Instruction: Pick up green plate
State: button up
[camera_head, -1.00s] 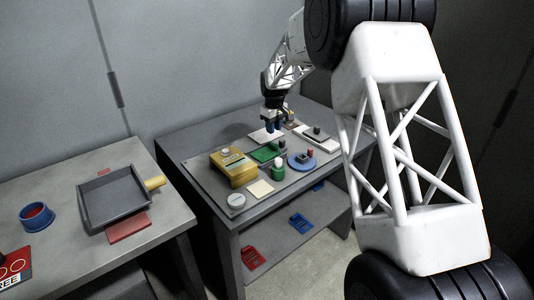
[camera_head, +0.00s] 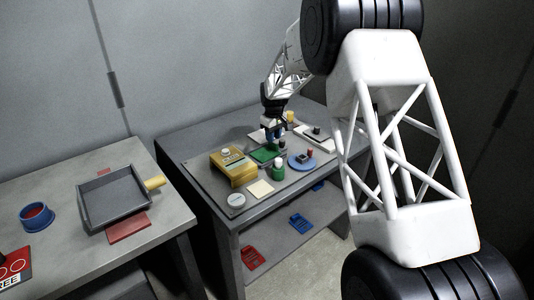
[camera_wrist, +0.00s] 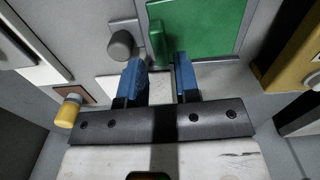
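The green plate (camera_head: 264,155) lies flat on the grey board on the middle table. In the wrist view, the plate (camera_wrist: 210,25) fills the upper middle, with a raised green handle (camera_wrist: 157,42) near its left edge. My gripper (camera_head: 275,137) is just above the plate's back edge. In the wrist view, its two blue fingers (camera_wrist: 161,62) are open and empty. The handle shows just beyond the gap between the fingertips; I cannot tell how far below them it is.
A yellow box (camera_head: 232,167) stands left of the plate. A grey knob (camera_wrist: 122,44) is close to the left finger. A yellow cylinder (camera_wrist: 68,111) is farther left.

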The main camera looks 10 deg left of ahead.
aim_at(265, 151)
jog(key=shift+f, duration=1.95)
grip_shut()
